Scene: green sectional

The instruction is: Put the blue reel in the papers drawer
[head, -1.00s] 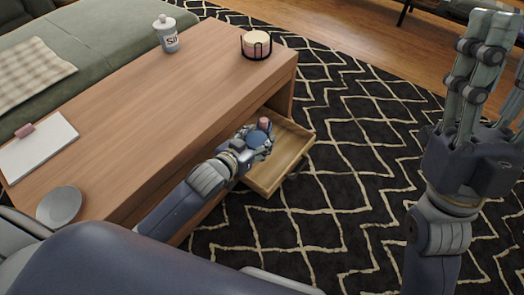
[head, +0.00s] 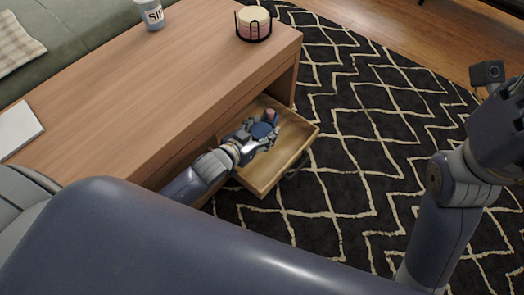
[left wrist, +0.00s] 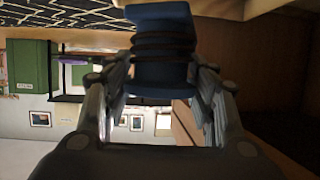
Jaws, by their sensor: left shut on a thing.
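The blue reel (head: 263,130) is held in my left gripper (head: 262,134), over the open wooden drawer (head: 296,146) of the coffee table. In the left wrist view the reel (left wrist: 162,45), blue with dark bands, sits between the two fingers of the left gripper (left wrist: 163,75). A small pinkish thing (head: 271,114) shows just beyond the reel; I cannot tell whether it is separate. Whether the reel touches the drawer floor is unclear. No papers are discernible in the drawer. My right gripper (head: 500,105) is at the right edge, partly cut off, away from the drawer.
The wooden coffee table (head: 150,90) carries a black wire holder with a candle (head: 254,24), a white labelled jar (head: 151,14) and a white pad (head: 16,130). A green sofa (head: 80,40) lies behind. The patterned rug (head: 365,130) right of the drawer is clear.

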